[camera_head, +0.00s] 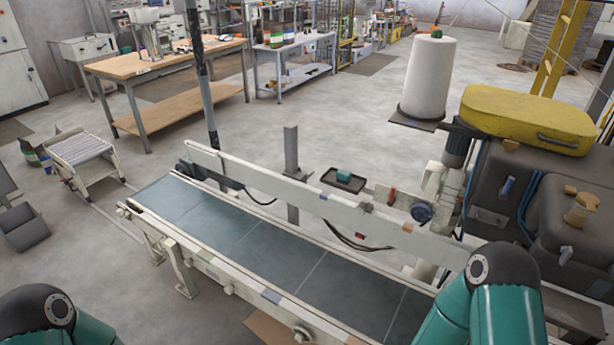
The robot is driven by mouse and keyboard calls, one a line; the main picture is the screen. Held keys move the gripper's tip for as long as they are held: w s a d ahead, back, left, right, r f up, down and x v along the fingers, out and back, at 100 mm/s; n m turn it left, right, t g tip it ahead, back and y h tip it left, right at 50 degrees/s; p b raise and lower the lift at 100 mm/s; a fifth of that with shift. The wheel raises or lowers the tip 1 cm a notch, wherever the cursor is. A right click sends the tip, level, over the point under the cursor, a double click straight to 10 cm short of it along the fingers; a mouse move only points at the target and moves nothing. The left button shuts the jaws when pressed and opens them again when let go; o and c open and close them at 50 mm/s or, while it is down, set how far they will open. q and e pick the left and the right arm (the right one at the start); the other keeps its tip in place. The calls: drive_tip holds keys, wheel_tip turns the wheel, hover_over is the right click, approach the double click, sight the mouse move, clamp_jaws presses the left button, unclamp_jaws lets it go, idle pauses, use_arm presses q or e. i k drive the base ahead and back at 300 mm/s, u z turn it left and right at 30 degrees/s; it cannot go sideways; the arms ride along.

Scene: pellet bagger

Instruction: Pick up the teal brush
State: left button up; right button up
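A small teal object (344,175), which looks like the teal brush, lies on a small dark tray (357,186) just beyond the conveyor's far rail, right of the picture's middle. It is too small to make out bristles or a handle. Teal links of my arms show at the bottom left and bottom right corners. Neither of my grippers is in view, and nothing touches the teal object.
A conveyor (255,243) with a raised far rail (265,182) crosses the foreground. A grey post (291,165) stands left of the tray. A dark machine (545,205) with a yellow cover (528,117) and a white roll (428,80) are at right. Open floor lies behind.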

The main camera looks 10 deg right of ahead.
sight(343, 177)
drive_tip(key=u, duration=0.1)
drive_tip(key=i, duration=1.95)
drive_tip(key=z, duration=2.3)
drive_tip(key=k, duration=0.95)
